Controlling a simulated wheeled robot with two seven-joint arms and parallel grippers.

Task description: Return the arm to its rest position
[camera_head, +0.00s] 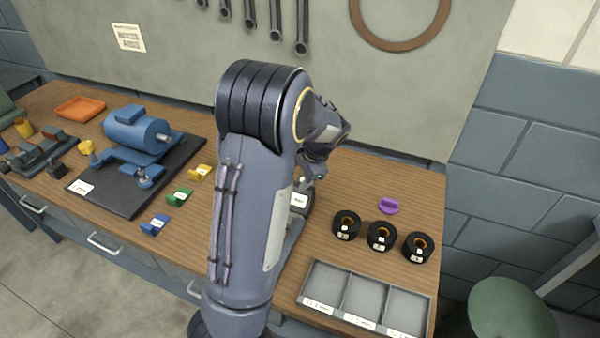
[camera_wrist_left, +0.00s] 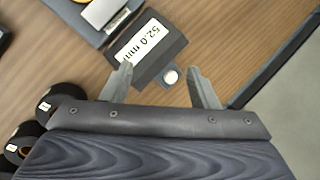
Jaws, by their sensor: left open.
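My left arm (camera_head: 250,210) rises through the middle of the head view and bends over at its top, with the wrist hanging down over the workbench. My left gripper (camera_head: 314,172) is mostly hidden behind the arm there. In the wrist view the left gripper (camera_wrist_left: 163,88) is open, its two fingers apart with nothing held between them. Beyond the fingertips is a dark grey device with a white "52.0 mm" display (camera_wrist_left: 140,40) and a round pale button (camera_wrist_left: 171,77). The same display (camera_head: 299,200) shows beside the arm in the head view. My right gripper is not in view.
Three black rings (camera_head: 381,237) stand right of the arm, near a purple part (camera_head: 389,205). A grey three-compartment tray (camera_head: 308,287) looks empty at the front. Left are a blue motor (camera_head: 137,130) on a dark mat and small coloured blocks (camera_head: 180,197). A tool wall stands behind.

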